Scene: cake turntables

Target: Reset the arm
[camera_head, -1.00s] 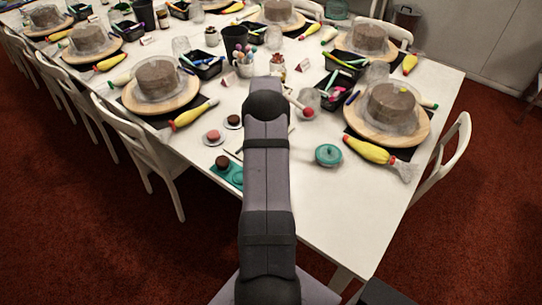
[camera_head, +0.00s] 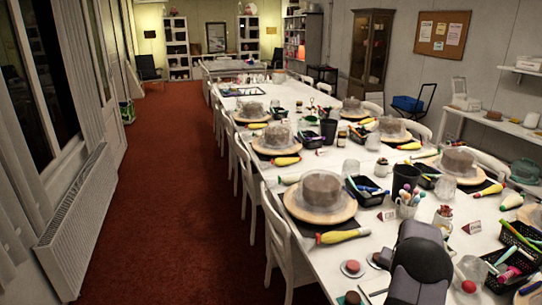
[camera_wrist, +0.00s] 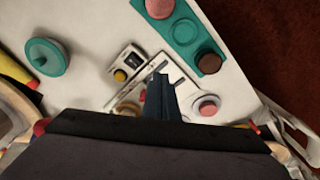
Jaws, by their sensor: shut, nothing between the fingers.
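My gripper (camera_wrist: 158,97) shows in the wrist view as dark fingers shut together with nothing between them. It is over the white table (camera_wrist: 100,25), above or near a flat pale item (camera_wrist: 178,76) whose middle it partly hides. I cannot tell the height. In the head view a grey-black part of my arm stands at the lower right, and the gripper itself is out of sight.
A teal round lidded thing (camera_wrist: 45,57) and a teal tray (camera_wrist: 185,32) with round pieces lie near the gripper. A pink round piece (camera_wrist: 207,105) sits beside it. Cakes on wooden turntables (camera_head: 320,212) line the table. Red carpet (camera_head: 180,200) lies open on the left.

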